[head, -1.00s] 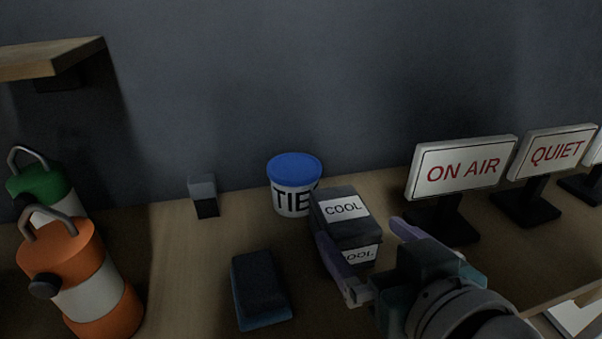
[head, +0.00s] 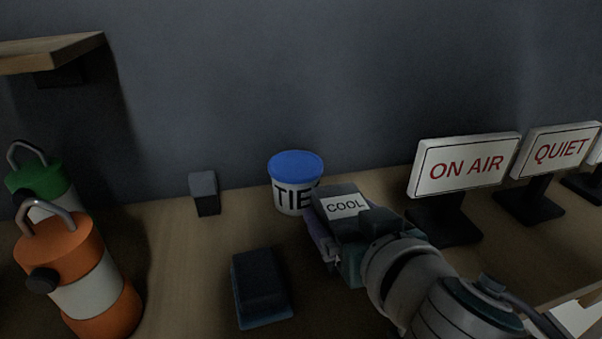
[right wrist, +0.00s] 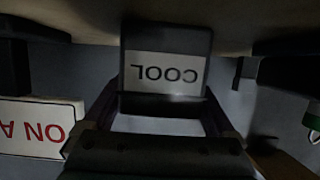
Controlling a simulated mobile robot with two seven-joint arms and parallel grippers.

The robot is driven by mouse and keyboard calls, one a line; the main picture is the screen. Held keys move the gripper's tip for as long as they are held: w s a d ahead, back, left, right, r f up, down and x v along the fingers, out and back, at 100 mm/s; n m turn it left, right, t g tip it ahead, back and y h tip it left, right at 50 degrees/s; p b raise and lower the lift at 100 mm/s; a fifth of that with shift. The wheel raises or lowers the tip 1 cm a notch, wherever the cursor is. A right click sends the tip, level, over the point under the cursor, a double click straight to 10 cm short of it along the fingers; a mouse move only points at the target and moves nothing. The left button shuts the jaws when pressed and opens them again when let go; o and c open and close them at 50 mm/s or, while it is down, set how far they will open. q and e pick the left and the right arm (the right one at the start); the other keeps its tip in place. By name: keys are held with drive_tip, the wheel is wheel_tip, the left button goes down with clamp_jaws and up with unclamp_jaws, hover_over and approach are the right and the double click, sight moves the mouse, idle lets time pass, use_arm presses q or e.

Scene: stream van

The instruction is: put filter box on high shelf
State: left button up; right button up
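The filter box appears to be the dark box with white COOL labels (head: 346,205), standing on the wooden counter beside the blue-lidded tub. In the right wrist view the box (right wrist: 166,72) sits upside down in the picture, between the two fingers. My right gripper (head: 335,235) is at the box, one purple finger along its left side; the other finger is hidden in the head view. I cannot tell whether the fingers press on the box. A wooden shelf (head: 50,52), likely the high shelf, is on the wall at upper left. My left gripper is out of view.
The tub marked TIE (head: 295,182) stands just behind the box. A dark block (head: 260,287) lies to its left, a small grey block (head: 205,192) behind. ON AIR (head: 463,165) and QUIET (head: 560,149) signs stand at right.

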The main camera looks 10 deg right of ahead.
drive_tip(key=shift+r, duration=0.1)
drive_tip(key=c, duration=1.4)
